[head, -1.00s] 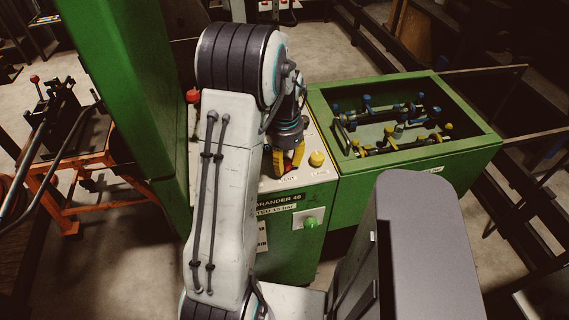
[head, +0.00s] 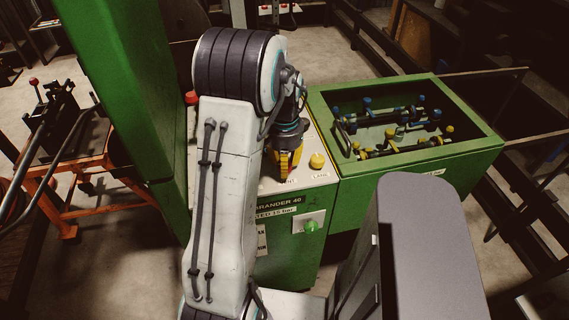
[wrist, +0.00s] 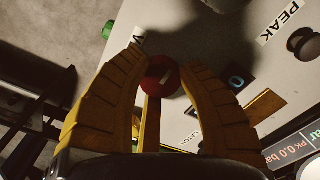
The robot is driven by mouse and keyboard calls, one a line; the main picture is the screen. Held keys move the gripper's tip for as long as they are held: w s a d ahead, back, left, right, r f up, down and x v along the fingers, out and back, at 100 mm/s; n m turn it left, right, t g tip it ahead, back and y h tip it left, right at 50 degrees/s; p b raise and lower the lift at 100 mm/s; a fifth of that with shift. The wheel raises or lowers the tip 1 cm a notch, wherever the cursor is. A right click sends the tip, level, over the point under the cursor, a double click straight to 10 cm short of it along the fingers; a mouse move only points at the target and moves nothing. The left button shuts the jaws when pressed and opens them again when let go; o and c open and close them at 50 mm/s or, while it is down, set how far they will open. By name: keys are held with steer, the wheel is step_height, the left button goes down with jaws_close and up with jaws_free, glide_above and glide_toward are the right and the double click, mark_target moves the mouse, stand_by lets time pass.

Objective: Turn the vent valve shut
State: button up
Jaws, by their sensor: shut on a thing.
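My gripper (head: 285,170) is over the green machine's pale top panel in the head view, its yellow fingers pointing down close to the VENT label. In the wrist view my gripper (wrist: 162,64) has its ribbed fingers on both sides of the vent valve's red round knob (wrist: 160,77), shut on it. The knob has a pale pointer mark and a yellow strip extends below it. In the head view the fingers hide the knob. The label beside the knob is partly covered by a finger in the wrist view.
A yellow knob (head: 317,160) marked LANE stands right of my gripper. A red knob (head: 192,97) is at the panel's left, beside the tall green column (head: 115,80). The wrist view shows a pressure display (wrist: 292,150) reading 0.0 bar.

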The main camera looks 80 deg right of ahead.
steer(key=shift+a+f, duration=0.1)
steer(key=o, duration=1.2)
step_height(320, 180, up, 12)
steer(key=shift+r, duration=0.1)
stand_by(0.7)
